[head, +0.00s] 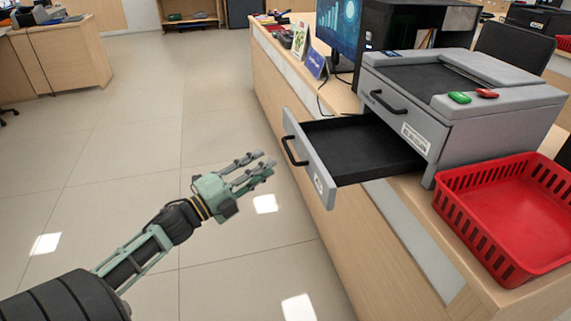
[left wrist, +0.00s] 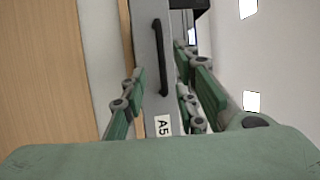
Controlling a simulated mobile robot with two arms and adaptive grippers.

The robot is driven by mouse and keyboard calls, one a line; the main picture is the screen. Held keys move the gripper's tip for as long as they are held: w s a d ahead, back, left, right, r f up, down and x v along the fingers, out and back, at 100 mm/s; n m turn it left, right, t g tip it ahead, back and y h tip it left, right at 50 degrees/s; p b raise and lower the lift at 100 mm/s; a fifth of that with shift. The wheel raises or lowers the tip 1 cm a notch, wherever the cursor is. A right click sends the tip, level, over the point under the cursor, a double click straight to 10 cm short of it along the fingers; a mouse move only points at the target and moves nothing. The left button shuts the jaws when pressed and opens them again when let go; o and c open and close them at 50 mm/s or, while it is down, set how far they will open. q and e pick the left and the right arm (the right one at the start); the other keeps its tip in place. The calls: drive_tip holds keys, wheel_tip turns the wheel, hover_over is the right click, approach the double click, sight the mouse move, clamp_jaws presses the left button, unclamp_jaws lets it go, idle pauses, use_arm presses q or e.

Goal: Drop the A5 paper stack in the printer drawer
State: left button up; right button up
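The grey printer (head: 405,122) stands on the counter with its lower drawer (head: 365,150) pulled out. The drawer's dark inside looks empty in the head view. Its front (head: 318,172) has a black handle (head: 291,151); in the left wrist view the handle (left wrist: 157,55) and a label reading A5 (left wrist: 163,125) show. My left gripper (head: 262,167) is open and empty, just left of the drawer front, fingers pointing towards it. In the left wrist view the handle lies between the spread fingers (left wrist: 161,68), apparently beyond them. No paper stack is visible. My right gripper is out of view.
A red basket (head: 470,237), empty where visible, stands right of the printer near the counter's front edge. Green (head: 459,98) and red (head: 487,93) buttons sit on the printer top. A monitor (head: 338,27) and dark case (head: 405,25) stand behind. The floor (head: 130,150) at left is clear.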

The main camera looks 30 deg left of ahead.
use_arm(q)
drive_tip(key=x, duration=0.7)
drive_tip(key=shift+w, duration=0.2)
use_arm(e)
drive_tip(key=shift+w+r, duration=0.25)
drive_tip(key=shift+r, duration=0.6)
use_arm(q)
drive_tip(key=shift+r, duration=0.1)
clamp_jaws()
drive_tip(key=shift+s+a, duration=0.1)
